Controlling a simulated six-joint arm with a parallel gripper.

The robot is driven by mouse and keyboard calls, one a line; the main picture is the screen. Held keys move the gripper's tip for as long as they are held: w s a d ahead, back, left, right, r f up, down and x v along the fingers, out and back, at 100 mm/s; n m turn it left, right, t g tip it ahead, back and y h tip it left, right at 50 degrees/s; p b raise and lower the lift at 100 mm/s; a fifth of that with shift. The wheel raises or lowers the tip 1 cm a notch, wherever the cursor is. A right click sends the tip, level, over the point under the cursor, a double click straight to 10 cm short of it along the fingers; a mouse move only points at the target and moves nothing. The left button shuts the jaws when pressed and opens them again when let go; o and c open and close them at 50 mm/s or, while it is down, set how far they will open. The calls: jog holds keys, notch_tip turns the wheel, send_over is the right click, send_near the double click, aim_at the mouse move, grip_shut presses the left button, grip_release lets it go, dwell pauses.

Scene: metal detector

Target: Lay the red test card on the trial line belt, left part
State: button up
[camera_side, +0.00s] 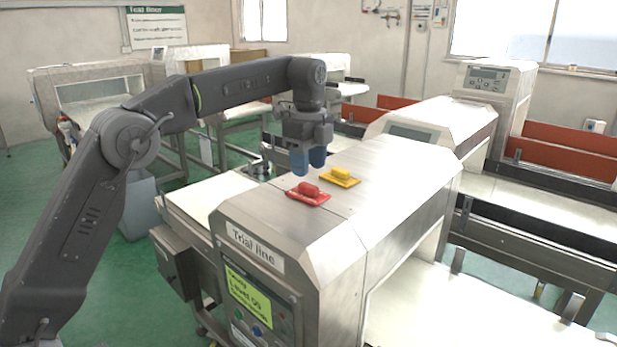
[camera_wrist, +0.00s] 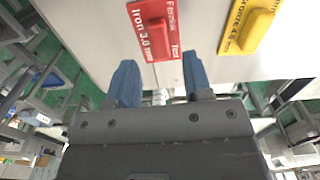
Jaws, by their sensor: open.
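The red test card (camera_side: 307,194) lies flat on the metal top of the Trial line machine, with a raised red grip on it. It also shows in the wrist view (camera_wrist: 153,30), marked "Iron 3.0 mm". My gripper (camera_side: 309,162) hangs just above and behind the red card, apart from it, with blue fingertips pointing down. In the wrist view the two blue fingers (camera_wrist: 158,80) are spread with nothing between them. The trial line belt shows as a pale left part (camera_side: 205,190) and a pale right part (camera_side: 450,310), on either side of the machine housing.
A yellow test card (camera_side: 340,178) lies on the same top, close to the right of the red one. The Trial line housing (camera_side: 265,205) stands tall between the belt parts. Another conveyor (camera_side: 550,210) with red guards runs at the right. Both visible belt parts look clear.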

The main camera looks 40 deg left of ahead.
aim_at(308, 185)
jog(key=shift+s+r, duration=0.1)
jog(key=shift+r, duration=1.45)
jog(key=s+d+f+n+t, duration=0.1)
jog(key=s+n+t, duration=0.3)
jog(key=s+n, duration=0.8)
jog(key=s, duration=1.1)
jog(key=shift+s+n, duration=0.3)
jog(key=shift+n, duration=0.1)
jog(key=s+f+n, duration=0.2)
jog(key=s+f, duration=0.1)
jog(key=s+f+n+t, duration=0.1)
jog(key=s+f+n, duration=0.1)
jog(key=s+f, duration=0.2)
jog(key=shift+s+d+t, duration=0.2)
jog(key=shift+s+t, duration=0.05)
jog(key=shift+t, duration=0.05)
jog(key=o, duration=0.3)
jog(key=shift+s+f+n, duration=0.3)
jog(key=shift+f, duration=0.15)
jog(key=o, duration=0.5)
jog(key=shift+o, duration=0.2)
